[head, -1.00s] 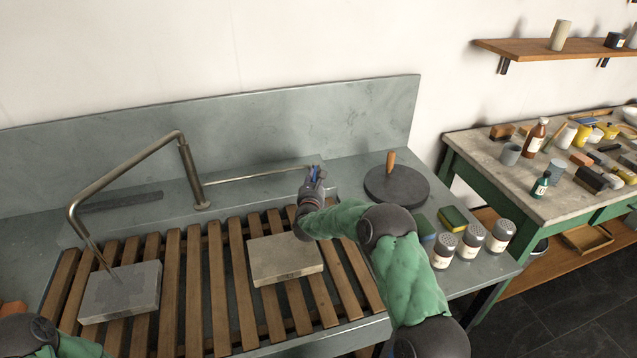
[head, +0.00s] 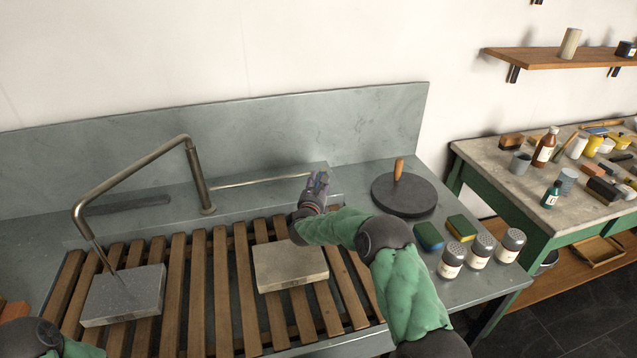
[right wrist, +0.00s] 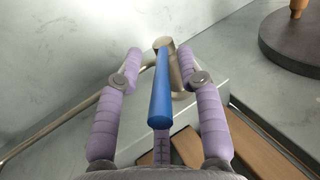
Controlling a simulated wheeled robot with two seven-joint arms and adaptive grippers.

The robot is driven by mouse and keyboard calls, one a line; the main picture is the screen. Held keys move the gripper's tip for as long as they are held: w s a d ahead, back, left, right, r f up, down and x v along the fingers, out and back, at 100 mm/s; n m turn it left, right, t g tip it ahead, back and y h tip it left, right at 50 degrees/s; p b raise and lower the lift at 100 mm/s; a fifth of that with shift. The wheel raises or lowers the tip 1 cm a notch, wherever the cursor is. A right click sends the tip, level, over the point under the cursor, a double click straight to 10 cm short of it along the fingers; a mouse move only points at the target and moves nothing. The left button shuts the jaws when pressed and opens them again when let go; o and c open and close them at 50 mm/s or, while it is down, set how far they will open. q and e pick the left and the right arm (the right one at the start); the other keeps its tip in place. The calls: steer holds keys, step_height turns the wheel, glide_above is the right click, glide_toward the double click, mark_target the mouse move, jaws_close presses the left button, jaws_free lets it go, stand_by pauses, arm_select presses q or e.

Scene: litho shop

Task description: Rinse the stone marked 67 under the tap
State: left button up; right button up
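A grey stone slab (head: 140,285) lies on the slatted rack at the left, under the spout of the tap (head: 135,172). A thin stream runs from the spout onto its top, which looks dark and wet all over. A paler, dry-looking slab (head: 275,262) lies to the right. Small marks on the slabs' front edges are too small to read. My right gripper (head: 316,190) is at the tap's blue lever (right wrist: 160,88). In the right wrist view its fingers (right wrist: 160,70) stand either side of the lever with gaps. My left gripper is outside the view.
The wooden rack (head: 210,290) sits in the grey sink. A cluttered table (head: 485,165) stands further right.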

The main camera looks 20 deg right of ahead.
steer(key=v, duration=1.2)
stand_by(1.1)
